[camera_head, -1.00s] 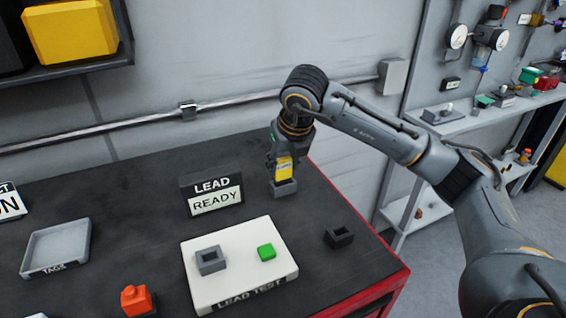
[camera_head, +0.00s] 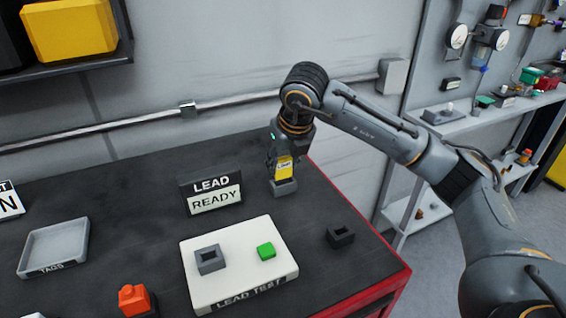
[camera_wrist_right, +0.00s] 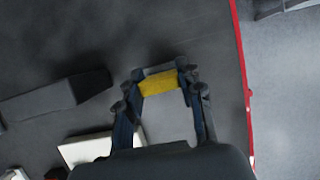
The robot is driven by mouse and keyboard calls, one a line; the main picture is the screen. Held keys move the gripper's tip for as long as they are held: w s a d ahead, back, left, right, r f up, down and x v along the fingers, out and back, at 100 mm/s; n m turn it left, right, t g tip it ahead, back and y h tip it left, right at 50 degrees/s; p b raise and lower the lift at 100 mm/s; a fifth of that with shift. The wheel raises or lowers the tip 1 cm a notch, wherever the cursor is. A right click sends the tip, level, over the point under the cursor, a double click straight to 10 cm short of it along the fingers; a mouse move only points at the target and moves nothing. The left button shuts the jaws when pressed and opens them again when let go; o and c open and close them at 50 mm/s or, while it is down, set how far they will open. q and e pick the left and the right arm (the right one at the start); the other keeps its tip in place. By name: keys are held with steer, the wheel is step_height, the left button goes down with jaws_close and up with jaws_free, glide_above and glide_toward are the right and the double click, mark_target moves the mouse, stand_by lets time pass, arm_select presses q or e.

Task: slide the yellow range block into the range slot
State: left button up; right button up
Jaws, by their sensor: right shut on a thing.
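The yellow block (camera_head: 284,167), with a small dark label, is upright between the fingers of my right gripper (camera_head: 282,160) near the back right of the bench. My right gripper is shut on it. A grey block-like holder (camera_head: 284,187) is directly below the yellow block; I cannot tell whether the block is inside it or just above it. In the right wrist view, the yellow block (camera_wrist_right: 159,83) spans the gap between both fingertips. No marking that names the range slot is readable. My left gripper is not in view.
A LEAD READY sign (camera_head: 212,192) stands left of the gripper. A black socket (camera_head: 341,236) is to the right. A TAGS tray (camera_head: 54,248) and orange block (camera_head: 133,298) are at left.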

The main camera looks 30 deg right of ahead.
stand_by(0.7)
steer(key=shift+f+b, duration=1.35)
steer(key=shift+b, duration=0.05)
steer(key=o, duration=1.3)
steer(key=shift+c, duration=0.2)
steer(key=v, duration=1.2)
steer(key=shift+w, duration=0.1)
